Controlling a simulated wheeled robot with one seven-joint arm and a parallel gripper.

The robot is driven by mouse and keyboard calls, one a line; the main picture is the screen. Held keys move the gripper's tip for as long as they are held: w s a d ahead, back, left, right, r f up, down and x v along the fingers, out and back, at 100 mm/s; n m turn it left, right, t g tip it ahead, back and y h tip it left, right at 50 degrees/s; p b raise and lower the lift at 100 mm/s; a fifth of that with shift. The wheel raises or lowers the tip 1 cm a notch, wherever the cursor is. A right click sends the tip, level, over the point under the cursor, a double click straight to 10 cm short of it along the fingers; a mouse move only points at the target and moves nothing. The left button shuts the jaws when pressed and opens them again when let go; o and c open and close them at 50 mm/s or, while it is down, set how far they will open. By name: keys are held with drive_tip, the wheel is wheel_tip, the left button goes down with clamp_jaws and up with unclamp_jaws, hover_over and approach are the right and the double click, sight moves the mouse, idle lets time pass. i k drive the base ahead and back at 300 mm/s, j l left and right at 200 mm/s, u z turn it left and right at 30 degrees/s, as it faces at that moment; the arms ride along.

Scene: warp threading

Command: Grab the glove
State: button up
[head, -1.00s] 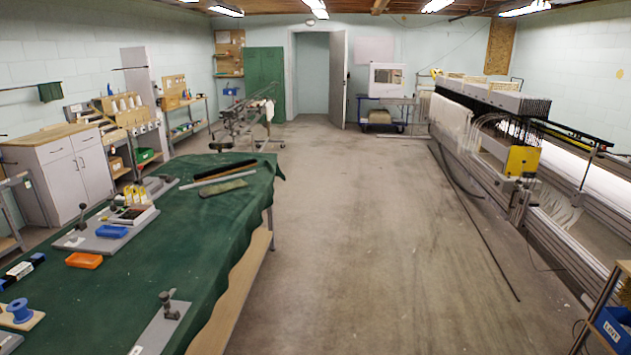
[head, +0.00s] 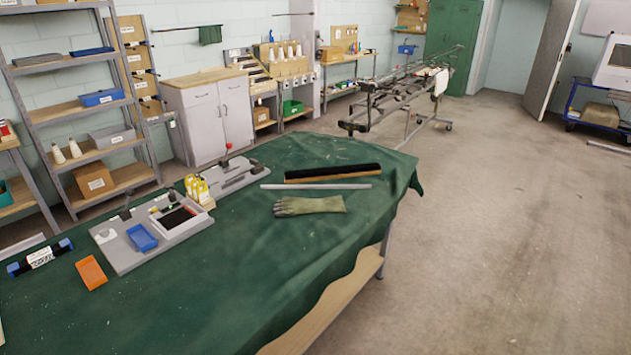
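An olive-green glove with a dark grey finger end (head: 311,205) lies flat on the green cloth of the table (head: 262,255). It lies near the table's right edge, with its fingers to the left and its cuff to the right. A grey metal bar (head: 316,186) lies just behind it, apart from it. Behind the bar is a black-and-wood brush-like strip (head: 332,173). Nothing covers the glove. My gripper is not in the head view.
Left of the glove stand a grey board with a blue tray (head: 142,237), yellow bottles (head: 197,188) and an orange tray (head: 91,272). A shelf rack (head: 78,110) and a white cabinet (head: 208,115) line the wall. The floor right of the table (head: 480,240) is clear.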

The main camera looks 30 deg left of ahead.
sight(286, 206)
drive_tip(key=i+j, duration=0.1)
drive_tip(key=i, duration=1.65)
drive_tip(key=i+u, duration=0.35)
drive_tip(key=i+l+u, duration=0.1)
drive_tip(key=i+u, duration=0.2)
drive_tip(key=i, duration=0.25)
drive_tip(key=i+u, duration=0.1)
drive_tip(key=u, duration=0.35)
drive_tip(key=i+u, duration=0.15)
drive_tip(key=u, duration=0.25)
drive_tip(key=i+u, duration=0.1)
drive_tip(key=u, duration=0.35)
drive_tip(key=i+u, duration=0.15)
drive_tip(key=u, duration=0.25)
drive_tip(key=l+u, duration=0.1)
drive_tip(key=u, duration=0.35)
drive_tip(key=i+l+u, duration=0.15)
drive_tip(key=u, duration=2.85)
